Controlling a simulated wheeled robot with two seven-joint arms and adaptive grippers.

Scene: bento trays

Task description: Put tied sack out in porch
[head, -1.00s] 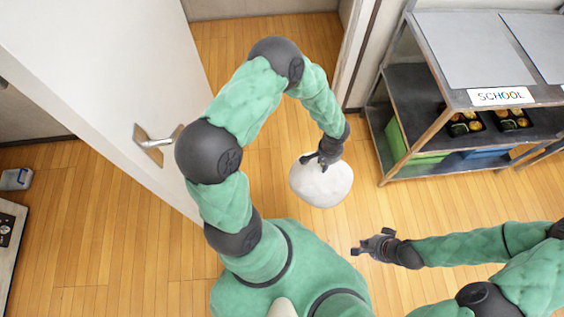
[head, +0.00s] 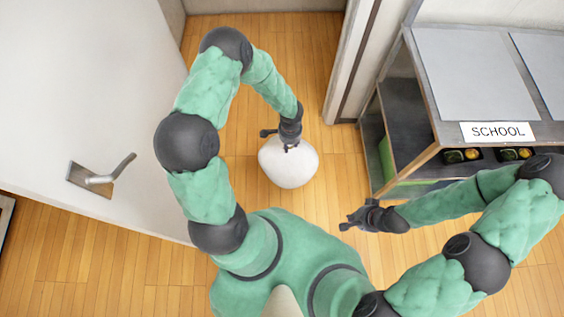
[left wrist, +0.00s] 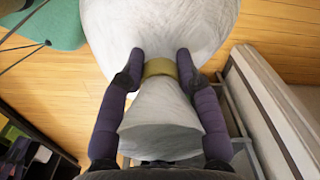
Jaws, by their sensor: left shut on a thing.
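The tied sack (head: 288,165) is white and round and hangs from my left gripper (head: 284,138) in the head view. In the left wrist view the sack (left wrist: 160,30) fills the top, with a tan tie (left wrist: 160,68) around its neck. The two fingers of my left gripper (left wrist: 160,75) stand on either side of the neck at the tie. My right gripper (head: 357,217) is empty, in front of my body; its fingers look spread apart. The porch is not clearly identifiable; a wood floor stretches beyond the doorway at the top.
A white door (head: 90,100) with a metal handle (head: 100,179) stands open at the left. A door frame (head: 350,62) is right of the sack. A shelf rack with a SCHOOL sign (head: 498,132) and food trays (head: 462,155) stands at the right. The floor (head: 265,40) ahead is clear.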

